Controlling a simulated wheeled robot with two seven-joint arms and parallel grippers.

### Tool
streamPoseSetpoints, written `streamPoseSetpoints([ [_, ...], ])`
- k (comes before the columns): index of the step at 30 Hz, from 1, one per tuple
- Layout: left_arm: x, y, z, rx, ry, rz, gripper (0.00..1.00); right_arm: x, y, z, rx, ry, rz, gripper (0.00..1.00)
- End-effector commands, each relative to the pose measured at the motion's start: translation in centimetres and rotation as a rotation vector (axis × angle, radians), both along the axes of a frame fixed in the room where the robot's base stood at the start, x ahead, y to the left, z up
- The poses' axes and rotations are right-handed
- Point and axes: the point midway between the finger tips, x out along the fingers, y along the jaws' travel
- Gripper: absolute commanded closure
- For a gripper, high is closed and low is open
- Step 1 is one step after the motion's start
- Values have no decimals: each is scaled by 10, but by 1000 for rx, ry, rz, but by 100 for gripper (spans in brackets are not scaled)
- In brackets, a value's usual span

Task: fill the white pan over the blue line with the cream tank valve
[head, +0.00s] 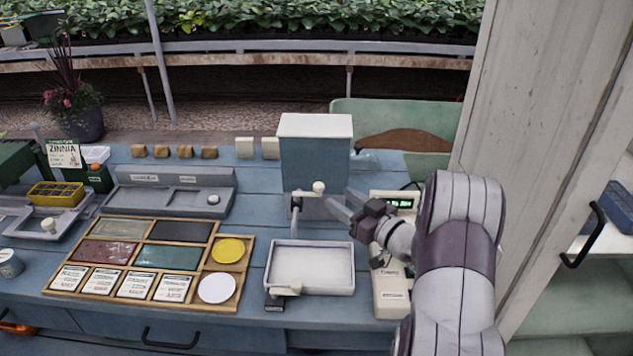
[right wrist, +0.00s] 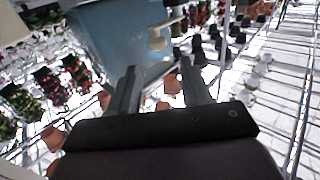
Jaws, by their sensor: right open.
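The white pan (head: 272,270) sits on the blue bench; its inside looks pale, and I cannot make out a blue line or any water. Behind it stands a blue-grey tank (head: 310,160) with a white lid. The cream tank valve (head: 319,187) is a small knob on the tank's lower front, by a spout pipe (head: 295,215). My right gripper (head: 341,205) is open and empty, just right of and below the valve, apart from it. In the right wrist view, the open fingers (right wrist: 158,85) point towards the tank (right wrist: 112,45) and a cream knob (right wrist: 157,41). My left gripper is out of view.
A wooden tray (head: 248,268) with coloured panels and cards lies left of the pan. A cream device (head: 391,292) stands right of it. A second cream handle (head: 291,288) is at the pan's front edge. A wooden post (head: 540,120) rises at the right.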

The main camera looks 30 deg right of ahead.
Motion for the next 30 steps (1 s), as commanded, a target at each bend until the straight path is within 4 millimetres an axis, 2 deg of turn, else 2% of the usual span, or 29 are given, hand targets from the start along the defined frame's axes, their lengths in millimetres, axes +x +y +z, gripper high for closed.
streamPoseSetpoints([
  [3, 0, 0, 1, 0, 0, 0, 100, 31, 9, 0, -1, 1, 5, 52],
  [9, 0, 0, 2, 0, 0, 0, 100, 70, 18, 0, -1, 0, 1, 52],
  [14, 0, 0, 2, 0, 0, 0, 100, 83, 20, 0, -1, 1, -1, 52],
  [21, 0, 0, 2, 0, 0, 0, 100, 84, 21, 0, -1, 1, -2, 52],
  [22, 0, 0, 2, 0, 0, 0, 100, 84, 21, 0, -1, 1, -2, 58],
  [24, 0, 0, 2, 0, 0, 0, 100, 84, 20, 0, -1, 1, -2, 81],
  [26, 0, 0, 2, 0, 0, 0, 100, 84, 20, 0, -1, 1, -2, 99],
  [30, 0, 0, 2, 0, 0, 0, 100, 84, 21, 0, -1, 1, -4, 99],
])
